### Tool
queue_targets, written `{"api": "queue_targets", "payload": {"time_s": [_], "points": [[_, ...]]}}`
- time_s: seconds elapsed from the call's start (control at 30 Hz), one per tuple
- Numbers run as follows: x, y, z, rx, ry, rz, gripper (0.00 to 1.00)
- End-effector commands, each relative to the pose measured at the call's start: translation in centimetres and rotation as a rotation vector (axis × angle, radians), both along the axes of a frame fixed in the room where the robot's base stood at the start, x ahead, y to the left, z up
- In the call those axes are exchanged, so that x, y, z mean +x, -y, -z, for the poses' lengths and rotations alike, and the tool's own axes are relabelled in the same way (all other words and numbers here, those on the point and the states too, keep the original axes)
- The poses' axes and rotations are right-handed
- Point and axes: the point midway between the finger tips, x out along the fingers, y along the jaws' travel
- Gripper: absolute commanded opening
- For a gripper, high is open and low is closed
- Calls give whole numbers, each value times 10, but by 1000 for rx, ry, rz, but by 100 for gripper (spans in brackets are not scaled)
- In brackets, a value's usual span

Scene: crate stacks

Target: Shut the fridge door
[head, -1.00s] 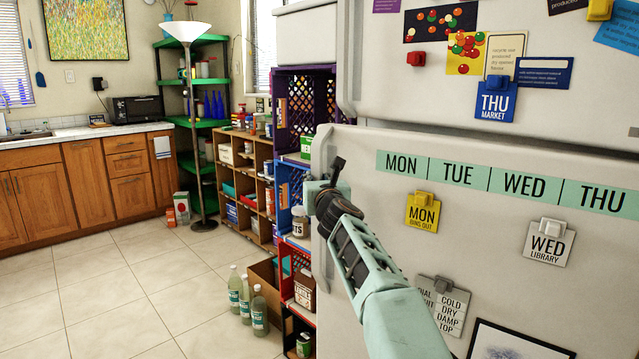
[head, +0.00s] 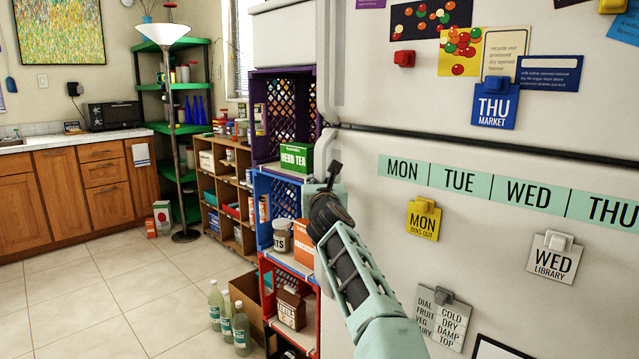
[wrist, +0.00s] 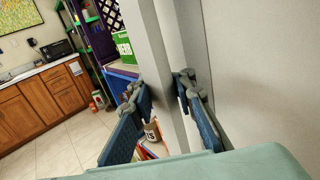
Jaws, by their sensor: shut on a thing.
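The white lower fridge door (head: 470,255) carries a mint-green day strip and several note clips. Its left edge is nearly in line with the upper fridge door (head: 400,95) above; a thin dark gap runs between the two. From this angle I cannot tell whether the lower door is fully shut. My gripper (head: 332,180) is at the upper left edge of the lower door. In the wrist view its two dark fingers (wrist: 166,98) are on either side of the upright white door edge (wrist: 160,60), shut on it. The fridge's inside is hidden.
Coloured crates (head: 283,205) with jars and boxes are stacked just left of the fridge. Bottles (head: 228,318) and a cardboard box (head: 245,290) stand on the floor there. The tiled floor (head: 110,290) farther left is clear.

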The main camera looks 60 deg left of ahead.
Motion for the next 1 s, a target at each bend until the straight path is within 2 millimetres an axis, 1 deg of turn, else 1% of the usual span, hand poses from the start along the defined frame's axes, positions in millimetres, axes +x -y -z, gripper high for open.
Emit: {"api": "queue_targets", "payload": {"time_s": [0.03, 0.53, 0.57, 0.73, 0.77, 1.0], "points": [[16, 4, 8, -15, 1, 28, 0], [16, 4, 8, -18, 2, 29, 0], [16, 4, 9, -18, 2, 29, 18], [16, 4, 9, -17, 0, 29, 36], [16, 4, 9, -17, 0, 29, 39], [13, 4, 7, -14, -2, 26, 39]]}}
